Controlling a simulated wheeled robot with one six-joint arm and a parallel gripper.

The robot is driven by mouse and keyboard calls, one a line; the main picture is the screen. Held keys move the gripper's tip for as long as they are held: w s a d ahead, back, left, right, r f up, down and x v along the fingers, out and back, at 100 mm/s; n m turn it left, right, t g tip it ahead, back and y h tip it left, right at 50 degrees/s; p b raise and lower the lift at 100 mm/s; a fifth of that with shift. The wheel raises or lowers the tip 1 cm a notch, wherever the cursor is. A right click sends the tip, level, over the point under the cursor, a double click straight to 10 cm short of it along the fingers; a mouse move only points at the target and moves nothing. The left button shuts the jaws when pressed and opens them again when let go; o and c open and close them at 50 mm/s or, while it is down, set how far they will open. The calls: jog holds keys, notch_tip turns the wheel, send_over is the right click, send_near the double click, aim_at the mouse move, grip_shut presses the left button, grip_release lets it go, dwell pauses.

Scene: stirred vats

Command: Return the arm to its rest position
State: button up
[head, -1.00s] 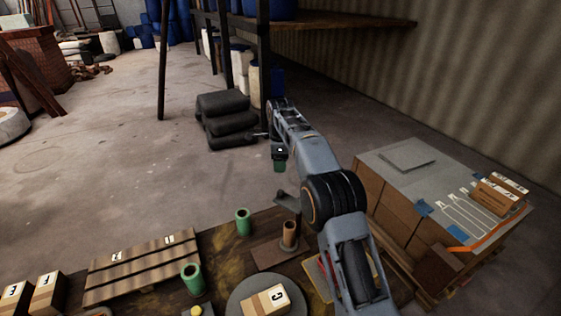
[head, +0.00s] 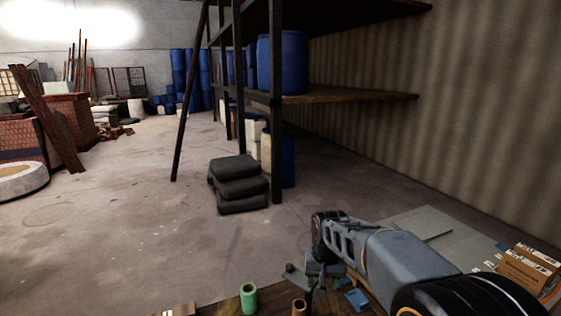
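My arm reaches in from the lower right, with its grey forearm over the table and the grey slab. My gripper (head: 314,288) hangs at its far end, small and dark against the table edge. I cannot make out whether its fingers are open or shut, or whether anything is between them. A green cylinder (head: 248,298) stands upright on the table to the left of the gripper. A brown cylinder (head: 299,307) stands close below it in the picture, partly cut off by the frame.
Cartons (head: 528,270) lie on a grey-topped stack (head: 440,226) at the right, partly behind my arm. Dark sacks (head: 238,186) are piled on the floor before a shelf rack with blue drums (head: 284,62).

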jog(key=s+d+r+t, duration=0.1)
jog(key=s+d, duration=0.2)
jog(key=s, duration=0.5)
jog(key=s+d+r+n+t, duration=0.1)
jog(key=s+d+r+t, duration=0.1)
jog(key=s, duration=0.7)
jog(key=shift+d+r, duration=0.3)
jog(key=shift+d, duration=0.15)
